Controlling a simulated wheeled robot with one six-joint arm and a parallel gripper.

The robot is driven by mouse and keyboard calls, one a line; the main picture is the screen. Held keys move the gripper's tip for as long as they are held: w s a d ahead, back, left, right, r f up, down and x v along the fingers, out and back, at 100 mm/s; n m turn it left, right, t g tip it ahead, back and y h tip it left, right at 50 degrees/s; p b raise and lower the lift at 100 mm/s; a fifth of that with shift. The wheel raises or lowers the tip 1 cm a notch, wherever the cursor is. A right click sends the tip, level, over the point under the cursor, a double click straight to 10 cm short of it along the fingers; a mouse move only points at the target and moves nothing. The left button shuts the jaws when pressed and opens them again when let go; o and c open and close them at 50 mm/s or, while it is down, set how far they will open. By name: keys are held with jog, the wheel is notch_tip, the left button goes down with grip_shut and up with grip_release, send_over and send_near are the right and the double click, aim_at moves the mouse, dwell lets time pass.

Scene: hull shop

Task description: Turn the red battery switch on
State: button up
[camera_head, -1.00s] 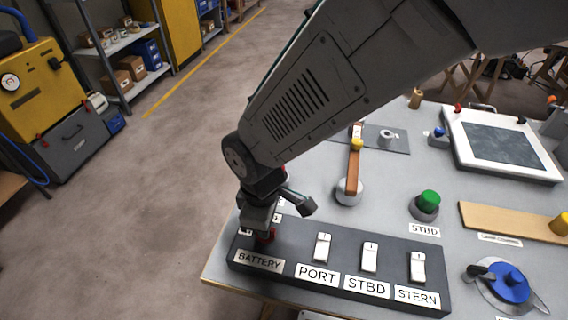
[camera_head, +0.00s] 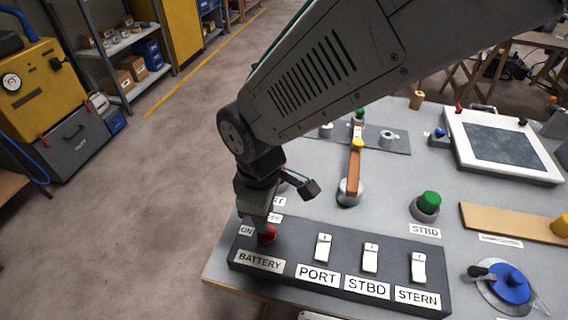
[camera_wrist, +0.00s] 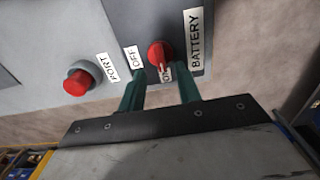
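The red battery switch (camera_head: 267,234) sits at the left end of the dark switch panel (camera_head: 305,246), above the BATTERY label (camera_head: 259,262). My gripper (camera_head: 259,212) is just above the switch. In the wrist view its two green fingers (camera_wrist: 162,84) are apart with nothing between them, and the switch lies beyond their tips, seemingly clear of them.
White PORT (camera_head: 323,247), STBD (camera_head: 370,257) and STERN (camera_head: 418,267) rocker switches stand right of it. Behind are an orange-handled lever (camera_head: 353,172) and a green button (camera_head: 428,200). A red button (camera_wrist: 78,80) shows in the wrist view. Open floor lies left of the bench.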

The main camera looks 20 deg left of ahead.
jog(key=shift+r, duration=1.7)
jog(key=s+d+r+m, duration=0.1)
jog(key=d+r+m, duration=0.3)
jog(key=d, duration=0.9)
jog(key=s+d+r+m+t, duration=0.1)
jog(key=d+r+m, duration=0.3)
jog(key=d+m, duration=0.4)
jog(key=s+d+r+m, duration=0.2)
jog(key=d+r+m, duration=0.2)
jog(key=d, duration=1.4)
jog(key=shift+s+r+m, duration=0.25)
jog(key=shift+m, duration=0.85)
